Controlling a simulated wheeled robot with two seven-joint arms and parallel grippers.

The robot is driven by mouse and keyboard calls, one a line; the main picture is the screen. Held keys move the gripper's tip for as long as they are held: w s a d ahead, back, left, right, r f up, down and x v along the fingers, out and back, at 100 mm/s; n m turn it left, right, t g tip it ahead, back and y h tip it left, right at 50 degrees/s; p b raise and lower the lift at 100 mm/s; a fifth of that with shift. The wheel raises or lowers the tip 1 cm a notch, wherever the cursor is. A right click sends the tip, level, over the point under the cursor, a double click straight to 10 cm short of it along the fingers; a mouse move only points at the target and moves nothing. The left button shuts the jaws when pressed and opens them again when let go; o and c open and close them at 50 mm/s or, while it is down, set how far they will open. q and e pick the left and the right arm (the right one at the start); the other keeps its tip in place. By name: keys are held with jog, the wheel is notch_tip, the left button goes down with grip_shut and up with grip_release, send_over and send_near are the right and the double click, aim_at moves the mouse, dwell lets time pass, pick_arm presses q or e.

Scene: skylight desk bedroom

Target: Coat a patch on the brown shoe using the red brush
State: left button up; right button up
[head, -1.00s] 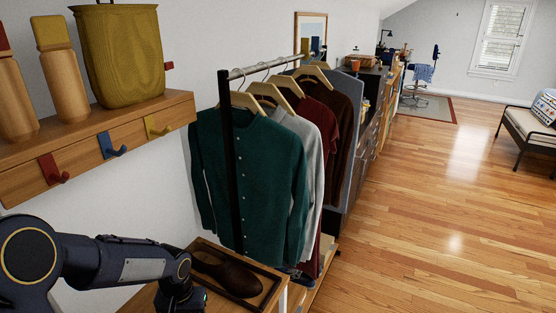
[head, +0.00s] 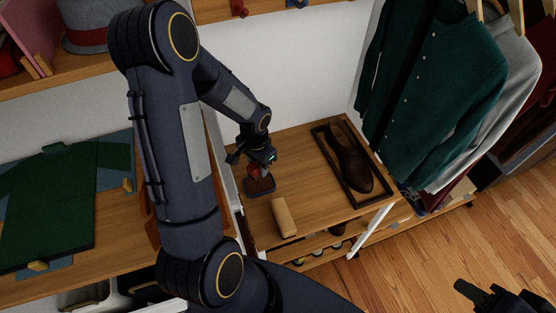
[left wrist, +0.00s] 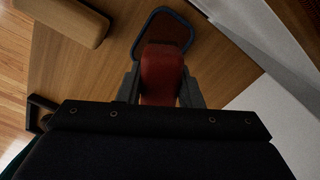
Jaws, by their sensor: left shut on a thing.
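The brown shoe (head: 349,154) lies in a dark-framed tray (head: 375,199) at the right of the wooden shelf top. My left gripper (head: 257,166) is left of the tray, low over the shelf top. It is shut on the red brush (head: 262,175), whose red part shows between the fingers in the left wrist view (left wrist: 161,75). Just beyond the fingers is a flat dark-red piece with a blue-grey rim (left wrist: 166,29); I cannot tell whether it belongs to the brush. My right gripper (head: 492,295) is partly in view at the lower right, over the floor; its jaws are unclear.
A tan wooden block (head: 284,217) lies close in front of the left gripper. Hanging clothes (head: 437,90) stand right of the tray. A green garment (head: 55,205) lies on a surface at the left. The shelf top between gripper and tray is clear.

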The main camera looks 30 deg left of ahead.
aim_at(259, 184)
pick_arm(q)
jog(key=shift+s+a+f+b, duration=0.15)
jog(key=shift+f+b, duration=0.55)
jog(key=shift+f, duration=0.2)
jog(key=shift+f+b, duration=1.5)
jog(key=shift+f, duration=0.6)
jog(key=shift+f+b, duration=0.55)
jog(key=shift+b, duration=0.1)
jog(key=shift+r, duration=0.1)
jog(key=shift+r+p, duration=2.55)
jog(key=shift+r, duration=0.9)
